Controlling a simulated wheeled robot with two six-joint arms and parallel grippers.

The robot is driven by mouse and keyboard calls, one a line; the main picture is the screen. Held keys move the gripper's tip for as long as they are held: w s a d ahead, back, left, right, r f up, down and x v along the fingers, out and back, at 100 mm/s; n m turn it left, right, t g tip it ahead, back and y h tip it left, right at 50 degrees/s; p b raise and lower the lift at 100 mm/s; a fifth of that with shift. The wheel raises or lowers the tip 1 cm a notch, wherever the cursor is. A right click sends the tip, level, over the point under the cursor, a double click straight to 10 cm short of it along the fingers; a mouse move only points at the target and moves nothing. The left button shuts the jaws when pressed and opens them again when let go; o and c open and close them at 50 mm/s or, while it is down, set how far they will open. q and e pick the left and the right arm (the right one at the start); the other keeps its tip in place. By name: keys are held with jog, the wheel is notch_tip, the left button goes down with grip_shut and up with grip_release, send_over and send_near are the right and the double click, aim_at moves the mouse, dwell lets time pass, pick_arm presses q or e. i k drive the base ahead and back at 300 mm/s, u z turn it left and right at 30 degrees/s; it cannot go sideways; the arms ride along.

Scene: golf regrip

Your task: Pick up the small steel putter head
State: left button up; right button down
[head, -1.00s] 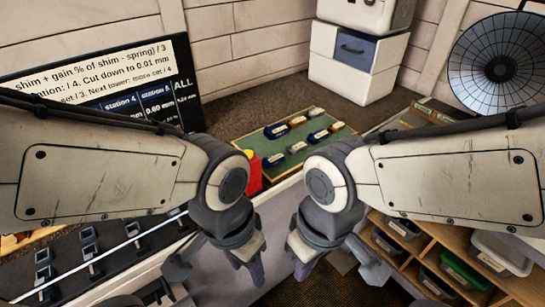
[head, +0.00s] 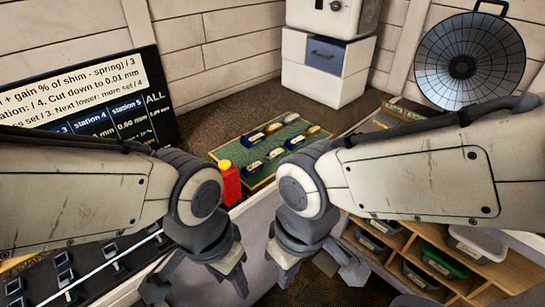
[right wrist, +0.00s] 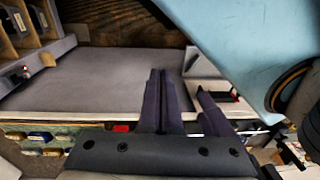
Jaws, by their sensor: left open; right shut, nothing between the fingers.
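Several small putter heads lie on a green mat (head: 262,181) beyond my grippers in the head view. One silver-grey head (head: 276,153) at its near middle looks like steel, but it is too small to be sure. Others are navy and pale, or gold. My left gripper (head: 240,283) is open and empty, low in front of the mat. My right gripper (head: 283,276) is beside it, shut and empty. Both are apart from the mat. In the right wrist view my right gripper's fingers (right wrist: 164,100) are together with nothing between them.
A red bottle (head: 230,184) with a yellow cap stands at the mat's left edge. A wooden compartment shelf (head: 400,250) with bins is at the right. A black rack (head: 75,270) is at lower left.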

aim_at(271, 156)
jog(key=k, duration=0.6)
jog(key=z, duration=0.7)
jog(key=i, duration=0.65)
jog(key=z, duration=0.55)
jog(key=i, duration=0.7)
jog(key=u, duration=0.55)
jog(key=i, duration=0.5)
jog(key=u, duration=0.9)
jog(key=i, duration=0.3)
jog(key=u, duration=0.3)
